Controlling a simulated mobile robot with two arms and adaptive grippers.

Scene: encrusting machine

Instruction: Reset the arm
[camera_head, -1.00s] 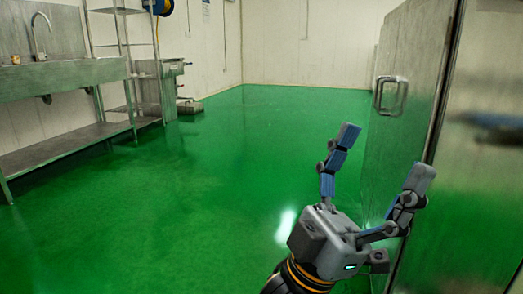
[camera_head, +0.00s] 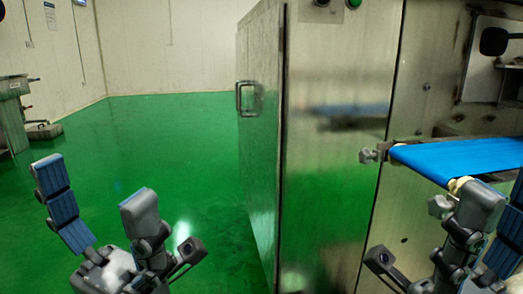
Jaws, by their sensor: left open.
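My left gripper (camera_head: 95,188) is at the lower left, with its two blue-padded fingers spread wide and nothing between them. It is in front of the green floor, apart from the machine. My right gripper (camera_head: 498,205) is at the lower right, partly cut off by the picture edge. A grey finger and blue pads show there, below and in front of the blue belt; its opening is unclear. I see no object held in it.
A steel machine (camera_head: 335,235) with an open-standing panel and handle (camera_head: 248,98) fills the middle and right. A blue conveyor belt (camera_head: 450,158) juts out close to my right gripper. Green floor (camera_head: 165,130) is clear at left. Steel equipment (camera_head: 12,115) stands at the far left.

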